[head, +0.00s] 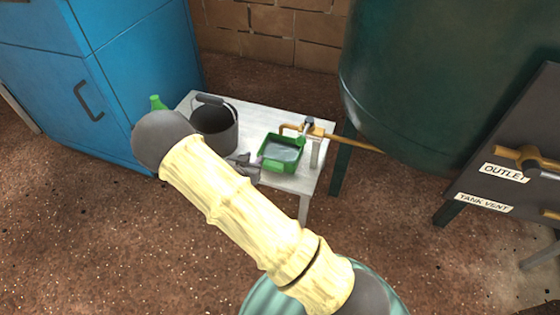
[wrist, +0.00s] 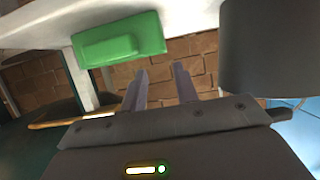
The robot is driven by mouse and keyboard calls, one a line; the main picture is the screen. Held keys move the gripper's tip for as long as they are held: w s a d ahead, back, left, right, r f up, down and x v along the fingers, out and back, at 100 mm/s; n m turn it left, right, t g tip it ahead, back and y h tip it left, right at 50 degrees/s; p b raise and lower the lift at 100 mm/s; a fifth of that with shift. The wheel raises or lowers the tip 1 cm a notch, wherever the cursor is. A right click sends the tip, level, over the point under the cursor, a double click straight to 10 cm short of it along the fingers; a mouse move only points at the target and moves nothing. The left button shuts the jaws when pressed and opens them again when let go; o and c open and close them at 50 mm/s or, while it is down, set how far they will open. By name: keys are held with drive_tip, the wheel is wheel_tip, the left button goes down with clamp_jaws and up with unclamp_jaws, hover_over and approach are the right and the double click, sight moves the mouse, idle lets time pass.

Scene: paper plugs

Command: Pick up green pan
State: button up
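The green pan (head: 264,162) is a small square tray with a pale grey inside. It sits on the white table, under a brass tap. In the wrist view, which looks upside down, the green pan (wrist: 120,42) shows at the upper left. My gripper (head: 243,160) is just left of the pan in the head view, beside its near left side. In the wrist view my gripper (wrist: 160,72) has its two fingers apart with nothing between them. The pan lies off to one side of the fingers. Whether they touch it cannot be told.
The brass tap (head: 307,129) stands at the pan's right. A large green tank (head: 430,80) is at right; a blue cabinet (head: 60,100) is at left.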

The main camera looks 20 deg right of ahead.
sight(261, 147)
drive_tip(key=b+x, duration=0.1)
drive_tip(key=x, duration=0.2)
drive_tip(key=shift+f, duration=0.1)
drive_tip(key=shift+w+d, duration=0.1)
drive_tip(key=shift+w, duration=0.1)
drive_tip(key=b+x, duration=0.4)
drive_tip(key=shift+w+a, duration=0.25)
drive_tip(key=shift+w+d+f, duration=0.1)
drive_tip(key=shift+w+d, duration=0.15)
drive_tip(key=shift+w, duration=0.15)
clamp_jaws()
